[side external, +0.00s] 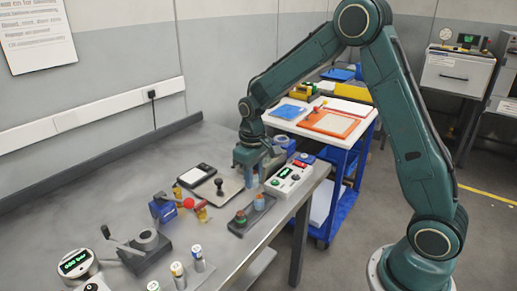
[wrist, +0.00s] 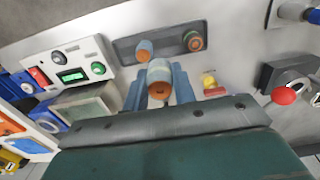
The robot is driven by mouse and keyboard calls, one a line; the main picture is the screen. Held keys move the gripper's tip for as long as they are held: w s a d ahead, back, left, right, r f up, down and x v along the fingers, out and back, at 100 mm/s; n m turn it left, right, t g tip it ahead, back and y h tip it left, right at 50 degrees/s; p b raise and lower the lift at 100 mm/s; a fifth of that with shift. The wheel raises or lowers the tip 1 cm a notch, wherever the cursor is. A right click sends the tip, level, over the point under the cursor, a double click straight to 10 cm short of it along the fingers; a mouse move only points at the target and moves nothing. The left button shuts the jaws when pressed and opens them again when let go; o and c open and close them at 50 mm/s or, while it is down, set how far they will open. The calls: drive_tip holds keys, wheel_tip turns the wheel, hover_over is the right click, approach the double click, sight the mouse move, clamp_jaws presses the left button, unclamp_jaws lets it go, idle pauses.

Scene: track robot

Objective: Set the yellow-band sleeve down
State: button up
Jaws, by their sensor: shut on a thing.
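My gripper (side external: 254,174) is low over the right part of the bench in the side view. In the wrist view its blue-grey fingers (wrist: 158,88) are shut on a short pale sleeve (wrist: 159,72) with a copper-coloured end. No yellow band can be made out on it, and in the side view the fingers hide it. Close by is a dark tray (side external: 236,231), which also shows in the wrist view (wrist: 168,44). It holds a blue and copper piece (side external: 259,202) and a green and red-brown piece (side external: 241,217).
A white instrument box (side external: 291,180) stands right of the tray. A pale plate with a black knob (side external: 219,186) lies left of my gripper. A lever device (side external: 147,243) and several upright banded cylinders (side external: 197,258) stand nearer the camera. A blue cart (side external: 335,150) stands behind.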

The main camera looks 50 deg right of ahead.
drive_tip(key=shift+f, duration=0.5)
drive_tip(key=shift+f, duration=2.15)
drive_tip(key=shift+f, duration=0.6)
drive_tip(key=o, duration=1)
drive_tip(key=shift+o, duration=0.2)
drive_tip(key=shift+s+r, duration=0.1)
wheel_tip(320, 180, up, 11)
drive_tip(key=shift+r, duration=1.05)
